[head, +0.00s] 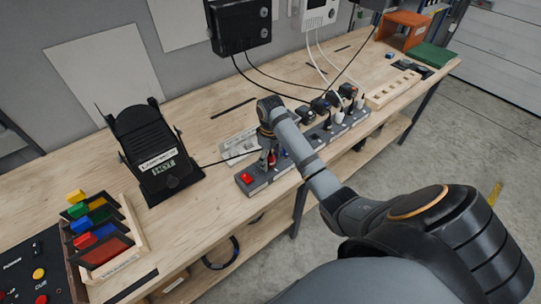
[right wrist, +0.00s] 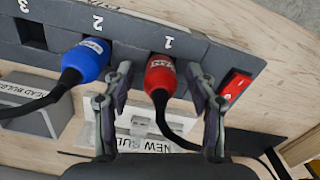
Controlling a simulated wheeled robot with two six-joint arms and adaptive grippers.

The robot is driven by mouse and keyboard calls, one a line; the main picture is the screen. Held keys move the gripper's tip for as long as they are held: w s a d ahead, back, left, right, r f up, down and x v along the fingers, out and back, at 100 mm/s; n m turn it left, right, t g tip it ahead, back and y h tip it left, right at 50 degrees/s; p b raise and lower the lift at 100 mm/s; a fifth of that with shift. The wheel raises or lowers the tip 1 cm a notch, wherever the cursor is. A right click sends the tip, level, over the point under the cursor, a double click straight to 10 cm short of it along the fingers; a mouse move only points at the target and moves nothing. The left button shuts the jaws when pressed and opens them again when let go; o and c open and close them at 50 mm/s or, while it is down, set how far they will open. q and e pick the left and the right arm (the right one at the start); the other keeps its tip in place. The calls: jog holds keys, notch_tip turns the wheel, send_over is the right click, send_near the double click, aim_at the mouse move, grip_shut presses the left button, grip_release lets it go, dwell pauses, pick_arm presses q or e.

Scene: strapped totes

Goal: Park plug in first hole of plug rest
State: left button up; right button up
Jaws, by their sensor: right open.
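A red plug (right wrist: 161,76) stands in socket 1 of a grey power strip (right wrist: 130,35) in the right wrist view, its black cord running toward the camera. My right gripper (right wrist: 163,84) is open, with one finger on each side of the red plug; I cannot tell whether they touch it. In the head view my right gripper (head: 267,162) is over the strip's near-left end, and the plug there is mostly hidden. A pale wooden block with a row of holes (head: 393,90), apparently the plug rest, lies beyond the strip's far end. My left gripper is not in view.
A blue plug (right wrist: 86,61) sits in socket 2, close beside one finger. A red switch (right wrist: 235,84) is beside the other finger. Other plugs (head: 338,116) and cords crowd the strip's far part. A black device (head: 150,148) and a coloured-block rack (head: 101,238) stand left.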

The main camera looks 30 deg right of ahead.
aim_at(270, 155)
grip_shut()
notch_tip(270, 155, up, 5)
jog(key=p, duration=0.6)
dwell(0.8)
